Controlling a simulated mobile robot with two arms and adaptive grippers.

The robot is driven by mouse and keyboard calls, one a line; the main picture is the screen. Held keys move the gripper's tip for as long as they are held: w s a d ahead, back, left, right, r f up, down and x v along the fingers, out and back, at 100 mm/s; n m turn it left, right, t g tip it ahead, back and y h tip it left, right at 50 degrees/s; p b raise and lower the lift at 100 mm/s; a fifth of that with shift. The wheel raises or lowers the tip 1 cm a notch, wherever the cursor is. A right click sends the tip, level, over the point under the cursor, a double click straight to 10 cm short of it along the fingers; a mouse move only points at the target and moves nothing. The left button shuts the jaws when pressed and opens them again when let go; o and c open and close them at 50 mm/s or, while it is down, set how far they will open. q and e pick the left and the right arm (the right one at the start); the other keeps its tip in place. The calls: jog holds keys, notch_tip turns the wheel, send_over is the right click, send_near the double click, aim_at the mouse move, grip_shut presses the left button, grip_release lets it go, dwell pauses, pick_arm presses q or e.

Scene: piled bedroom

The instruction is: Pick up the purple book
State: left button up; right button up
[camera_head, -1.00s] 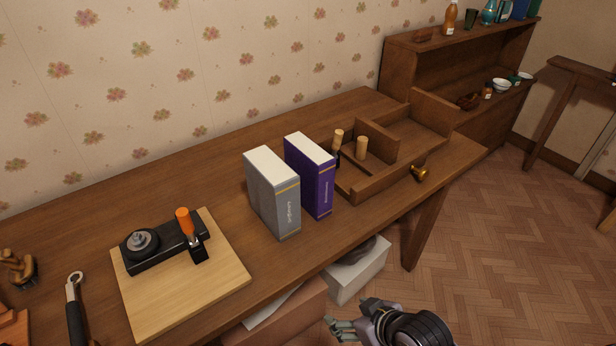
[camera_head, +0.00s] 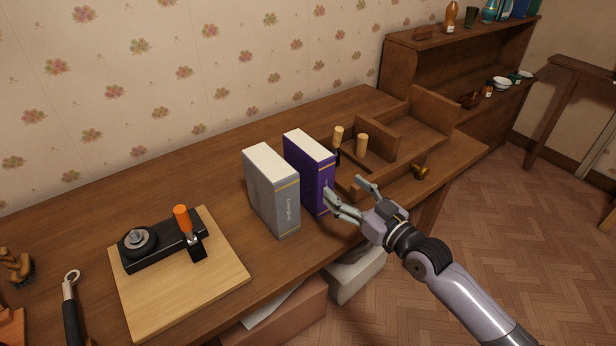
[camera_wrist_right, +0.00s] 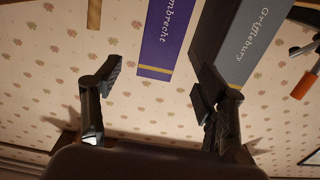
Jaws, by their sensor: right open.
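The purple book (camera_head: 306,173) stands upright on the wooden table, just right of an upright grey book (camera_head: 272,190). My right gripper (camera_head: 347,191) is open at the front right of the purple book, its fingers close to the spine; whether they touch cannot be told. In the right wrist view the purple book (camera_wrist_right: 168,38) shows between the two open fingers (camera_wrist_right: 160,85), beyond the tips, with its lettering and a yellow band visible. The grey book (camera_wrist_right: 240,40) is close beside it there, behind the other finger. My left gripper is not in view.
The wooden table (camera_head: 150,190) holds a divided wooden tray (camera_head: 385,187) with wooden pegs, right of the books. A cutting board (camera_head: 170,300) with a black tool and orange-handled item lies left. A wrench (camera_head: 71,305) lies further left. Boxes (camera_head: 355,275) sit below the table edge.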

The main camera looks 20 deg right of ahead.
aim_at(327, 175)
jog(key=b+x, duration=0.2)
jog(key=x, duration=0.6)
jog(key=shift+w+a+f, duration=0.1)
jog(key=shift+w+f, duration=0.05)
jog(key=b+x, duration=0.1)
jog(key=x, duration=0.2)
jog(key=b+x, duration=0.1)
jog(key=x, duration=0.1)
jog(key=shift+w+f+b, duration=0.15)
jog(key=shift+f+b, duration=0.1)
jog(key=shift+b, duration=0.1)
jog(key=shift+r, duration=0.1)
jog(key=shift+c, duration=0.4)
grip_shut()
jog(key=shift+r, duration=0.15)
